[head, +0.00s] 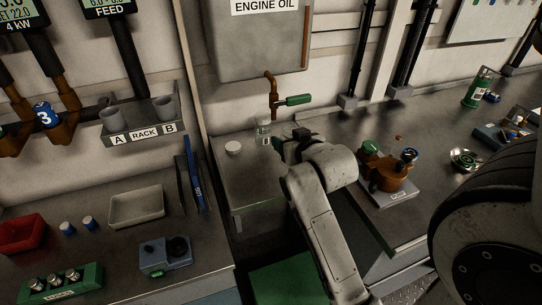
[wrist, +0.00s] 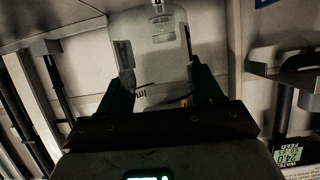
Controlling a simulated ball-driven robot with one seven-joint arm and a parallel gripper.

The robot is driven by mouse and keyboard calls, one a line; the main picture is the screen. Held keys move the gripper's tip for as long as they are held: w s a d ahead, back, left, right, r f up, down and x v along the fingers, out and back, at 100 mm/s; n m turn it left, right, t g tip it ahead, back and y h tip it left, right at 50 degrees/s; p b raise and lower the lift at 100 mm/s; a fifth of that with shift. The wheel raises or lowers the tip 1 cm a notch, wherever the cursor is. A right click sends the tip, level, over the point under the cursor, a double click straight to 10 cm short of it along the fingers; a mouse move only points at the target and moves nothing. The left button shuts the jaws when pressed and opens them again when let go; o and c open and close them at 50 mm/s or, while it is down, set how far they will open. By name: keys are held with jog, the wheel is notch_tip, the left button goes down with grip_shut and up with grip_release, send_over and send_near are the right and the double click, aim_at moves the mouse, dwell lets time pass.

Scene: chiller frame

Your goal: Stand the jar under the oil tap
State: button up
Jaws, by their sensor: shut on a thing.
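The clear glass jar (head: 263,129) is at the back of the counter, near and a little left of the oil tap's spout (head: 273,112) in the head view. My gripper (head: 270,141) is at the jar from the front right, its fingers mostly hidden by my arm. In the wrist view, the jar (wrist: 150,50) fills the space between the two dark fingers of my gripper (wrist: 160,85), which is shut on it. I cannot tell whether the jar's base touches the counter. The tap has a green handle (head: 294,100) and hangs from the engine oil tank (head: 262,45).
A white round lid (head: 233,148) lies on the counter left of the jar. A brown pump-like part (head: 387,175) stands on a plate at right. A rack (head: 140,127) with grey cups is on the left wall. A white tray (head: 136,222) sits on the lower left bench.

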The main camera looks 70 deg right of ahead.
jog(key=w+d+f, duration=0.1)
jog(key=w+f, duration=0.1)
jog(key=w+d+f, duration=0.1)
jog(key=w+f, duration=0.1)
jog(key=w+d+f, duration=0.1)
jog(key=w+f, duration=0.1)
jog(key=shift+d+f, duration=0.15)
jog(key=shift+f, duration=0.25)
jog(key=shift+w+f+p, duration=0.15)
jog(key=shift+f+p, duration=0.35)
jog(key=shift+f, duration=1.15)
jog(key=shift+f, duration=0.2)
jog(key=o, duration=1.2)
jog(key=shift+r, duration=0.1)
jog(key=shift+c, duration=0.2)
